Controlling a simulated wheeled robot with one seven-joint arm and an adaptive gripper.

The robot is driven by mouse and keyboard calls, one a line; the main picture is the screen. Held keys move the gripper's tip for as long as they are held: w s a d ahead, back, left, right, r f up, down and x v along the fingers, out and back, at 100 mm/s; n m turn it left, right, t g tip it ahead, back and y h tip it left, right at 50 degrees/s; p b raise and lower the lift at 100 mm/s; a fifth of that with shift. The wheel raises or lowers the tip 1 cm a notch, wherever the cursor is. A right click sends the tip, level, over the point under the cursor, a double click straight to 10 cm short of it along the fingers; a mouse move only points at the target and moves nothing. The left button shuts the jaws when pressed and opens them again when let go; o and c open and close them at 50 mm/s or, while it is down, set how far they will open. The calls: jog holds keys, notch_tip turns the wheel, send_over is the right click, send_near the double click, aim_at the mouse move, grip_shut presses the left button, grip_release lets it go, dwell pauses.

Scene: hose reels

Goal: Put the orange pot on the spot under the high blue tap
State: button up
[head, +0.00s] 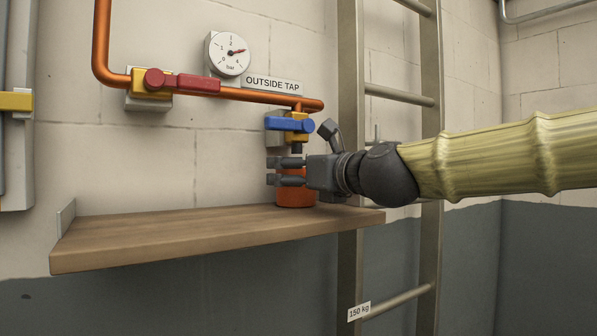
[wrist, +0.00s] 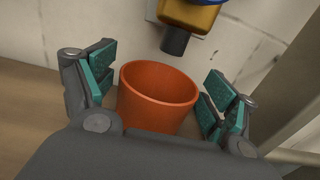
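The orange pot (head: 295,196) stands upright on the wooden shelf, below the tap with the blue handle (head: 290,125). In the wrist view the pot (wrist: 158,98) is between my fingers, its open mouth facing up, and looks empty. The dark tap spout (wrist: 175,40) shows just beyond its rim. My gripper (head: 287,171) reaches in from the right at the height of the pot's upper part. In the wrist view my gripper (wrist: 155,100) has its green pads on either side of the pot, with small gaps showing. Any marked spot beneath the pot is hidden.
The wooden shelf (head: 190,232) is clear to the left of the pot. A metal ladder (head: 430,240) stands right of the shelf, behind my arm. A copper pipe (head: 255,95) with a red-handled valve (head: 185,82) and a gauge (head: 230,54) are on the wall.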

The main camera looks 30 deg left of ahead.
jog(key=shift+r, duration=0.15)
jog(key=shift+s+d+b, duration=0.15)
jog(key=shift+d+b, duration=0.15)
jog(key=shift+d, duration=0.2)
jog(key=b+v, duration=0.4)
jog(key=v, duration=0.7)
